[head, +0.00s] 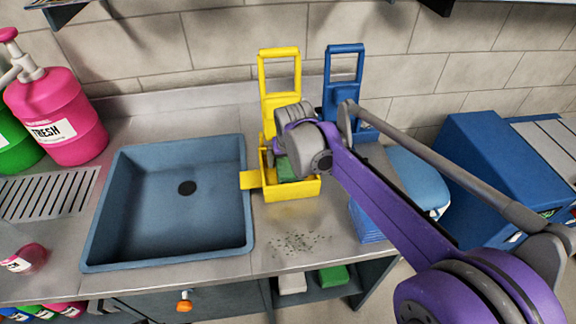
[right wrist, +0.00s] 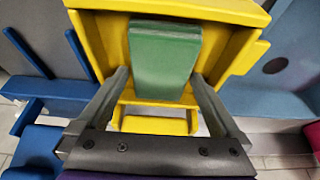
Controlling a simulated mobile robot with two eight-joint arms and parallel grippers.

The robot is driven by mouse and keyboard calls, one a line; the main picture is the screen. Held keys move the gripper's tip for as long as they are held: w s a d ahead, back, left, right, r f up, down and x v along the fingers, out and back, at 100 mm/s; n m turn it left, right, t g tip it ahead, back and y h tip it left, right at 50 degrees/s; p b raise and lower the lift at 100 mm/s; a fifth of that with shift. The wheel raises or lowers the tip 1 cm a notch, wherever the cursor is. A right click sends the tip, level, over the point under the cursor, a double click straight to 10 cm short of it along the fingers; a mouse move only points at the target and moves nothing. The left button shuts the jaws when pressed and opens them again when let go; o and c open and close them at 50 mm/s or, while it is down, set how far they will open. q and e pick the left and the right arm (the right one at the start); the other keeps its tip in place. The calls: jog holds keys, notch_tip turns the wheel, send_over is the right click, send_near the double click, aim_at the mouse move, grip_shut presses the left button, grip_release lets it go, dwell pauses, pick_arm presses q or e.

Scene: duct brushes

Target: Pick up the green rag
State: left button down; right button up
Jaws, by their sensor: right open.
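The green rag (head: 287,170) is in the yellow bucket (head: 292,192), which stands on the counter right of the sink. My right wrist hides part of the rag in the head view. In the right wrist view the rag (right wrist: 163,58) hangs over the bucket's inner side, between and beyond my fingers. My right gripper (right wrist: 160,88) is open, with one finger on each side of the rag's lower part and nothing held. Whether the fingers touch the rag cannot be told. My left gripper is in neither view.
A blue bucket (head: 343,98) stands just right of the yellow one, partly behind my right arm. The blue-grey sink (head: 170,225) is to the left, with a pink bottle (head: 58,115) beyond it. Dark crumbs (head: 297,243) lie on the counter in front. A green block-like item (head: 333,276) is on the shelf below.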

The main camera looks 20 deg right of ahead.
jog(key=shift+f, duration=0.1)
jog(key=shift+c, duration=0.2)
jog(key=c, duration=1.1)
notch_tip(320, 180, up, 10)
jog(key=p, duration=0.1)
jog(key=shift+r, duration=0.2)
jog(key=o, duration=0.9)
jog(key=shift+c, duration=0.2)
jog(key=c, duration=0.7)
jog(key=shift+f, duration=0.15)
